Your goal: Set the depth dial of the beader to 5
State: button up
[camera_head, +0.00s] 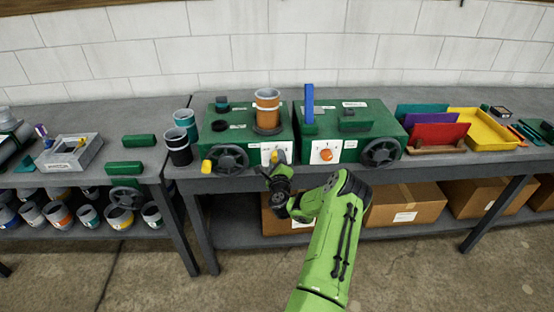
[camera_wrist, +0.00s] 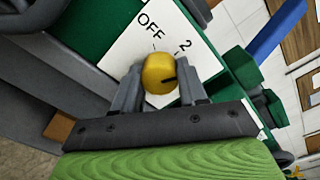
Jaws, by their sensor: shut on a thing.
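A green machine (camera_head: 247,150) on the bench has a white dial plate with a yellow dial (camera_head: 277,157) on its front. My gripper (camera_head: 275,174) is at that dial. In the wrist view my gripper (camera_wrist: 160,80) is shut on the yellow dial (camera_wrist: 159,70), one finger on each side. The white plate (camera_wrist: 130,48) shows "OFF" and "2"; other marks are hidden by the fingers. I cannot read which machine is named the beader.
A second green machine (camera_head: 352,134) with an orange dial (camera_head: 325,155) and a blue upright bar (camera_head: 309,104) stands to the right. Handwheels (camera_head: 228,159) stick out at the front. A yellow tray (camera_head: 487,128) lies further right. Cardboard boxes (camera_head: 405,203) sit on the shelf below.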

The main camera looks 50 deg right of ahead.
jog(key=shift+f+m+p, duration=0.1)
jog(key=shift+m+p, duration=1.05)
jog(key=shift+m, duration=2.35)
jog(key=o, duration=1.1)
jog(key=shift+c, duration=0.2)
jog(key=b+v, duration=1.5)
jog(key=b, duration=0.5)
jog(key=shift+s+a, duration=0.2)
jog(key=shift+s, duration=0.2)
